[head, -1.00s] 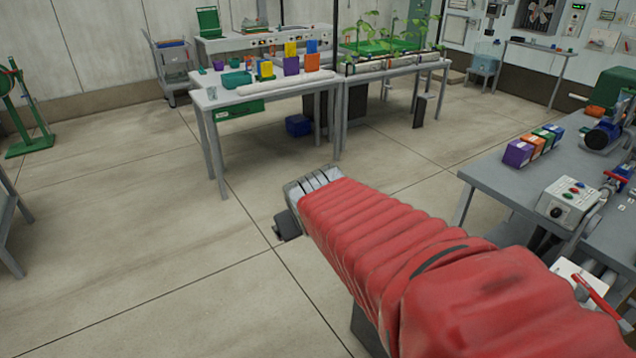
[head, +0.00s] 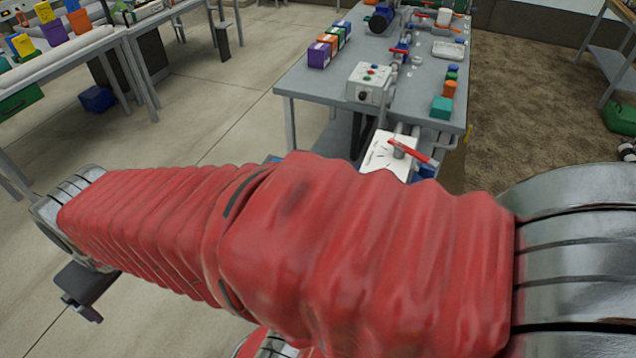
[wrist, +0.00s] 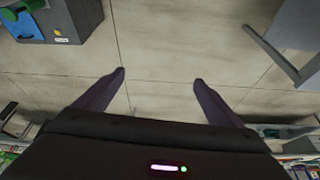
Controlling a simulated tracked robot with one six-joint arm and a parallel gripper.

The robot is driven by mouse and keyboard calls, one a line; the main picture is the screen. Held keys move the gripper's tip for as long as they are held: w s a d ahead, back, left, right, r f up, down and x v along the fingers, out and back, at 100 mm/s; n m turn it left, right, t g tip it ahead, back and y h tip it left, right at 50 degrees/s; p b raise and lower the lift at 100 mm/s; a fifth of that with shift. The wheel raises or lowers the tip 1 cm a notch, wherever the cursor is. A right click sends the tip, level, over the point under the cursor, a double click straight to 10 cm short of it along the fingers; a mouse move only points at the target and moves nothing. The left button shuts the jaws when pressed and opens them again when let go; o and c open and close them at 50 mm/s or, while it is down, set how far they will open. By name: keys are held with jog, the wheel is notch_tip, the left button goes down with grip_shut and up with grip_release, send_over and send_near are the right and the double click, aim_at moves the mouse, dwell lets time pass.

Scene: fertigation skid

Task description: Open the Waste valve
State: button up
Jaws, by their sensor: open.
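A valve with a red lever handle (head: 412,151) sits at the near end of the grey skid table, beside a white plate (head: 386,160). More red handles show farther back on the table, one by a blue valve body (head: 401,51). No label is readable, so I cannot tell which valve is Waste. My gripper (wrist: 160,77) is open and empty in the wrist view, with its two dark fingers apart over bare floor. In the head view my red-sleeved arm reaches left, away from the table, and hides part of its near side.
The wrist view shows a grey-blue box (wrist: 60,20) at upper left.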

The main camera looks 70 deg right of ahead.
jog(key=w+d+f+m, duration=0.3)
jog(key=w+f, duration=0.1)
jog(key=f, duration=0.3)
jog(key=w+d+f+m, duration=0.3)
jog(key=w+d+f, duration=0.15)
jog(key=f, duration=0.35)
jog(key=d+f+m+h, duration=0.3)
jog(key=d+f+m, duration=0.4)
jog(key=d+f, duration=0.6)
jog(key=s+d+f+m+g+h, duration=0.2)
jog(key=s+d+m+g+h, duration=0.15)
jog(key=s+d, duration=0.35)
jog(key=s+d+f+m+g+h, duration=0.2)
jog(key=s+d+h, duration=0.2)
jog(key=s+d, duration=0.3)
jog(key=s+d+r+m+g+h, duration=0.3)
jog(key=s+d+r+g+h, duration=0.1)
jog(key=s+r+g, duration=0.3)
jog(key=s+r+h, duration=0.1)
jog(key=s+r, duration=0.1)
jog(key=s, duration=0.1)
jog(key=shift+r, duration=0.35)
